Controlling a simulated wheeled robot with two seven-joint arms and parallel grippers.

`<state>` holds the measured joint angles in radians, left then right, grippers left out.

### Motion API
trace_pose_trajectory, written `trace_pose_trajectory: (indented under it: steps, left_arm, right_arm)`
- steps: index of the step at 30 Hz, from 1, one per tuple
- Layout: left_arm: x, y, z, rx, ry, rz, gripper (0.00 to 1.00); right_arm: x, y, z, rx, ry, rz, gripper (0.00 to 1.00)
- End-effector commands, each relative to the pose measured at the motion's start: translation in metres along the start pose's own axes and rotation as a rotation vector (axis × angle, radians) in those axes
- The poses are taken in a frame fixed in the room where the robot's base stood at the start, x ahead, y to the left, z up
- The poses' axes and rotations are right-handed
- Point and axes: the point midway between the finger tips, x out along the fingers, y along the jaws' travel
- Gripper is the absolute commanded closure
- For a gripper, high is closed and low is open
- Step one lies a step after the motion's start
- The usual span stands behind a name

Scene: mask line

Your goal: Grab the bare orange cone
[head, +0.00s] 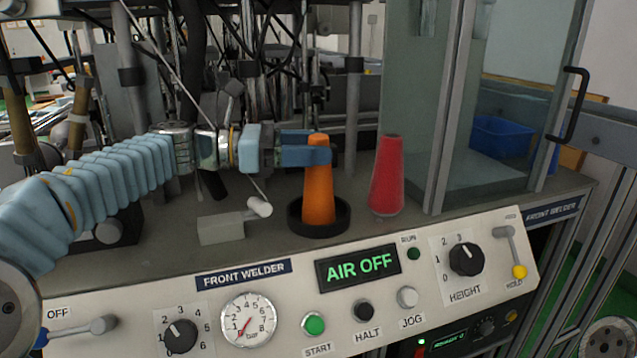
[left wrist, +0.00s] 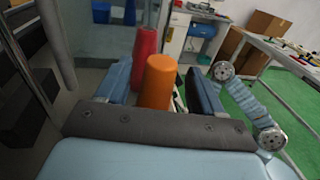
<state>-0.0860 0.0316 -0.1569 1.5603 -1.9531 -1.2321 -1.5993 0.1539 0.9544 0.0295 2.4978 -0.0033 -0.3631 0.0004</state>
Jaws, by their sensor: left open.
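The orange cone (head: 318,195) stands upright in a black round holder (head: 345,217) on the grey machine top. My left gripper (head: 312,149) comes in level from the left at the cone's upper part. Its jaws are open, with one blue finger in front of the cone and one behind. In the left wrist view the orange cone (left wrist: 158,82) stands between the two spread fingers (left wrist: 160,88). A red cone (head: 387,178) stands upright to the right, apart from the gripper; it also shows in the left wrist view (left wrist: 144,50), beyond the fingers. My right gripper is not seen.
A small grey block with a light round-ended lever (head: 225,228) sits left of the holder. A glass cabinet (head: 425,100) with a black handle (head: 572,105) rises at the right. The sloped control panel (head: 290,300) runs along the front. Posts and hoses (head: 355,80) stand behind.

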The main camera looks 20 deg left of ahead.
Motion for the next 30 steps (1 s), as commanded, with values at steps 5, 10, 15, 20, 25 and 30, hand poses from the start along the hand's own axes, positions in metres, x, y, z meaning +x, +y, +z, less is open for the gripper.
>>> trace_pose_trajectory:
  steps: [5,10,15,20,25,30]
  left_arm:
    - [0.015,0.0002,0.0001,0.001,0.0,0.0,0.33]
    - [0.0151,0.0004,-0.0003,0.0,0.0,0.001,0.33]
    - [0.0149,0.0004,-0.0002,0.0,0.0,0.001,0.56]
    - [0.0148,0.0005,-0.0002,0.0,-0.001,0.001,0.8]
    - [0.0148,0.0004,0.0,0.0,-0.001,0.001,1.0]
    - [0.0147,0.0005,0.0001,0.0,-0.001,0.001,1.0]
  right_arm:
    - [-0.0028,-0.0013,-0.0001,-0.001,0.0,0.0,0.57]
    - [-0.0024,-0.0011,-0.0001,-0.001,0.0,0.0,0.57]
    - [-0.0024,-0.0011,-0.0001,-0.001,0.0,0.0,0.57]
    - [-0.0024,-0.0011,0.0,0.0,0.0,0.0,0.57]
    - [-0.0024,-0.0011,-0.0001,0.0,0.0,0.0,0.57]
    - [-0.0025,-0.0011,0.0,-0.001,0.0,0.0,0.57]
